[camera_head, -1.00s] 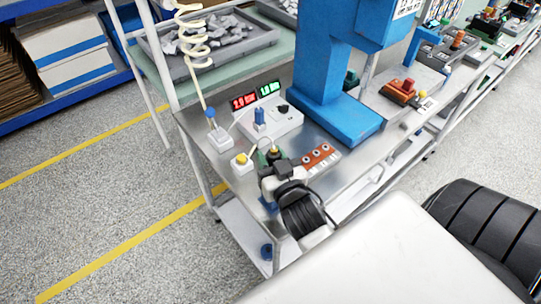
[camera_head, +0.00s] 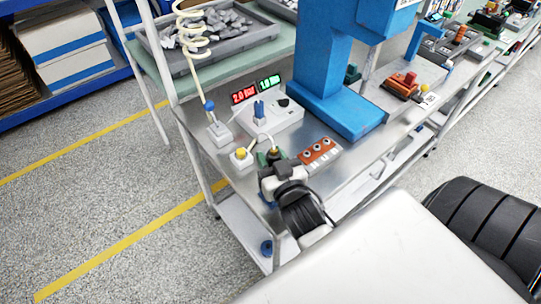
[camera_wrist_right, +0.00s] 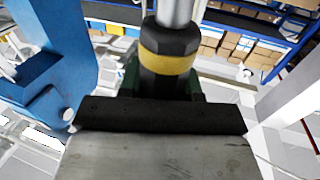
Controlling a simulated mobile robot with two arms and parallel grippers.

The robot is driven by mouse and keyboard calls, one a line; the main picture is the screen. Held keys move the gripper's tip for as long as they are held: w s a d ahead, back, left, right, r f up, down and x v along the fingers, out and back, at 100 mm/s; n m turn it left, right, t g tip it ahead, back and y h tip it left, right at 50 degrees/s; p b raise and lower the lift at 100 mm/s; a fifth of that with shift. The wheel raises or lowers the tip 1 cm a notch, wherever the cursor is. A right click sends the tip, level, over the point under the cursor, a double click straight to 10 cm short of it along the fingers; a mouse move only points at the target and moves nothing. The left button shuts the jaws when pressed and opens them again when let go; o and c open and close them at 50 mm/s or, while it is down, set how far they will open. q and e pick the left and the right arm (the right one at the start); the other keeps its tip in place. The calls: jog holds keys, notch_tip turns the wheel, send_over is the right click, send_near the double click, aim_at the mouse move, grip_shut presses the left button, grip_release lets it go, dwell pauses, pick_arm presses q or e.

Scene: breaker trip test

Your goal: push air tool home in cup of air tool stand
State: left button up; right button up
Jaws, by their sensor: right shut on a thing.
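My right gripper (camera_head: 274,170) is at the near left part of the steel bench, shut on what appears to be the air tool. In the right wrist view the tool (camera_wrist_right: 169,62) is a black body with a yellow band and a silver cylinder above it, just beyond my black gripper bar (camera_wrist_right: 160,116). My left gripper is not in view.
A yellow button on a white base (camera_head: 241,156) stands left of my gripper. An orange block (camera_head: 320,150) is close on its right. Behind are a white control box (camera_head: 282,118), a blue press column (camera_head: 325,75) and a coiled hose (camera_head: 190,30).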

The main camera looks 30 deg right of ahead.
jog(key=shift+f+b, duration=0.7)
jog(key=shift+f, duration=0.4)
jog(key=o, duration=1)
